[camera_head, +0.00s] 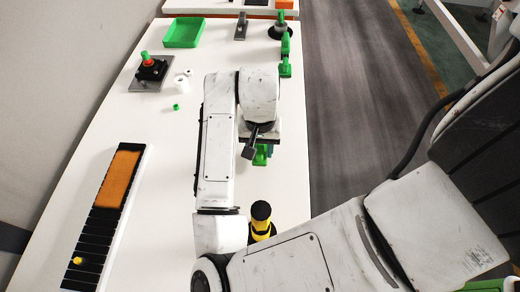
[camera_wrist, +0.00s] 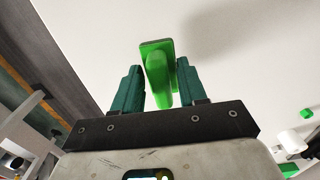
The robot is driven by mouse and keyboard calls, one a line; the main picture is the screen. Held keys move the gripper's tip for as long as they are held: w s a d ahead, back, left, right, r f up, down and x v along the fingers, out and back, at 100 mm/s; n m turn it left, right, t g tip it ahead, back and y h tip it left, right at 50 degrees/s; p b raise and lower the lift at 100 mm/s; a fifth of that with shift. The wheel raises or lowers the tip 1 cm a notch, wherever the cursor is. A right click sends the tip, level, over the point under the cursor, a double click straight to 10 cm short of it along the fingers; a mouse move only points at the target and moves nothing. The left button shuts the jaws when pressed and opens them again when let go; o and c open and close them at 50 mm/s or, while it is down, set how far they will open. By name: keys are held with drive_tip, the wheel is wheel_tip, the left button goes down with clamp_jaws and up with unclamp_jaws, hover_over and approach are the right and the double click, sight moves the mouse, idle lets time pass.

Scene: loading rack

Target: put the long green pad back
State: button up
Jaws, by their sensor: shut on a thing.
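A green piece (camera_wrist: 157,72), which I take as the long green pad, has a flat plate and a rounded raised grip. It sits between the teal fingers of my gripper (camera_wrist: 158,82), which is shut on it. In the head view a little of this green pad (camera_head: 261,156) shows beneath my wrist, near the right edge of the white table (camera_head: 160,200). My wrist and forearm hide most of it there. Whether it touches the table cannot be told.
A black slotted rack (camera_head: 97,228) with an orange pad (camera_head: 120,178) and a yellow knob (camera_head: 77,261) lies at left. A green tray (camera_head: 184,32), a grey plate with a red-topped part (camera_head: 149,72) and green pieces (camera_head: 285,69) stand farther back. A yellow-black object (camera_head: 261,220) is nearby.

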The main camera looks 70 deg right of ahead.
sight(261, 148)
drive_tip(key=shift+f, duration=0.65)
drive_tip(key=shift+f, duration=0.1)
drive_tip(key=o, duration=1)
wheel_tip(261, 148, up, 12)
drive_tip(key=shift+r+p, duration=0.15)
drive_tip(key=shift+p, duration=0.9)
drive_tip(key=shift+s, duration=0.1)
